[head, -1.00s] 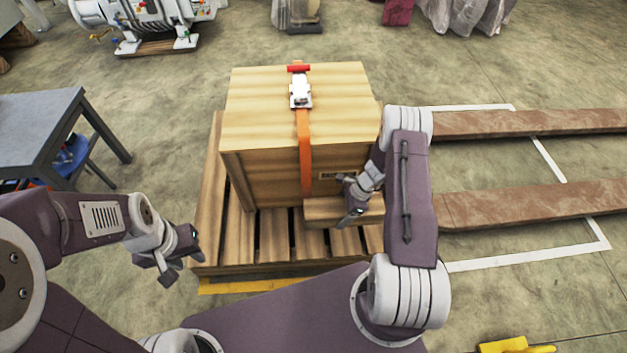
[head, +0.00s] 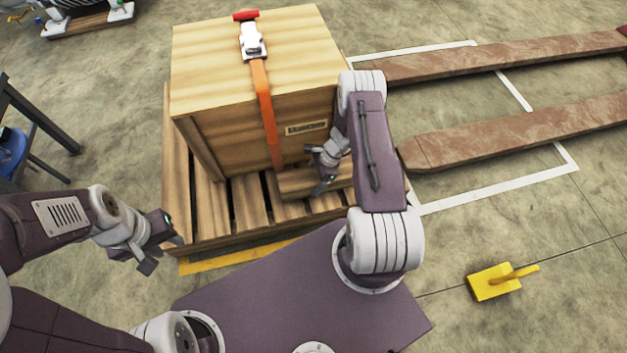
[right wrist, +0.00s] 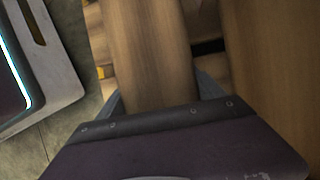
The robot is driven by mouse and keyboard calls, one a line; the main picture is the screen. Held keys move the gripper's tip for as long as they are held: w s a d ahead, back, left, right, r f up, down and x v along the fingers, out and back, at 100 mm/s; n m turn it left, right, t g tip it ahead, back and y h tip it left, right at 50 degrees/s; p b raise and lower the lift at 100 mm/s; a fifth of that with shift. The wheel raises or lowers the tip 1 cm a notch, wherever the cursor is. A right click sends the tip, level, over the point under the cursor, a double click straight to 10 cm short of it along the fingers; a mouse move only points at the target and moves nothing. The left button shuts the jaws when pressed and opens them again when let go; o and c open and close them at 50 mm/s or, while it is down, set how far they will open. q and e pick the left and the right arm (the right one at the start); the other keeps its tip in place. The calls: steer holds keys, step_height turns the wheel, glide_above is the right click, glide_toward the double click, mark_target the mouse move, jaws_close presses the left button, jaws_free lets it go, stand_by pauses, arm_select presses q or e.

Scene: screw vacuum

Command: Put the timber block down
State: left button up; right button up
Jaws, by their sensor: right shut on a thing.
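The timber block (head: 297,184) is a short pale wooden piece at the front face of the strapped wooden crate (head: 240,85), over the pallet (head: 206,215). My right gripper (head: 320,172) is shut on it. In the right wrist view the block (right wrist: 145,50) runs between the two grey fingers of my right gripper (right wrist: 160,95). I cannot tell whether the block touches the pallet slats or hangs just above them. My right forearm hides the area to its right. My left gripper (head: 163,250) is open and empty, left of the pallet's front corner.
A yellow block with a handle (head: 493,281) lies on the floor at right. Two brown forks or beams (head: 520,130) stretch right from the pallet. A dark table (head: 30,120) stands at left. The floor at front right is mostly clear.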

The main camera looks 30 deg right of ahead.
steer(key=o, duration=2.1)
steer(key=p+v, duration=0.6)
steer(key=v, duration=0.5)
steer(key=shift+d+r+p, duration=0.1)
steer(key=shift+r+p, duration=0.2)
steer(key=shift+p, duration=0.1)
steer(key=shift+s+d+r, duration=0.1)
steer(key=shift+d+r, duration=0.05)
steer(key=shift+r, duration=0.1)
steer(key=s+a+r+n+h, duration=0.1)
steer(key=a+r+n, duration=0.35)
steer(key=r, duration=0.35)
steer(key=s+a+r+n+h, duration=0.1)
steer(key=s+a+r+n, duration=0.15)
steer(key=r+n, duration=0.45)
steer(key=s+a+r+n+h, duration=0.2)
steer(key=s+a+r+n, duration=0.3)
steer(key=s+r+n, duration=0.3)
steer(key=shift+r+n, duration=0.4)
steer(key=shift+n, duration=0.15)
